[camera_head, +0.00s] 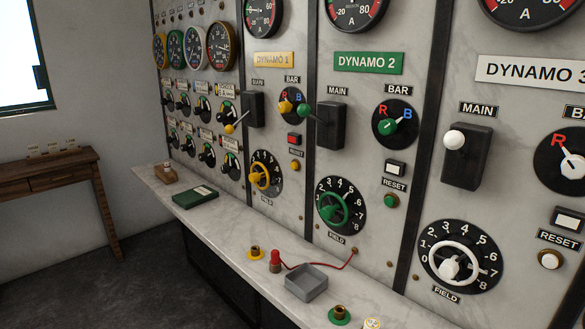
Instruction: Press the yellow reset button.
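The yellow reset button (294,165) is a small round knob on the DYNAMO 1 panel, just below a RESET label (296,153). A red square lamp (293,139) sits above that label. The yellow FIELD dial (260,175) is to the button's lower left. Nothing covers the button. I cannot tell from this view whether it is pushed in. My gripper is not in view.
A green reset button (390,201) and a white one (549,260) are on panels to the right. The ledge (225,226) below holds a green book (195,196), a grey tray (306,287) and a red-handled piece (275,260) on a red wire.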

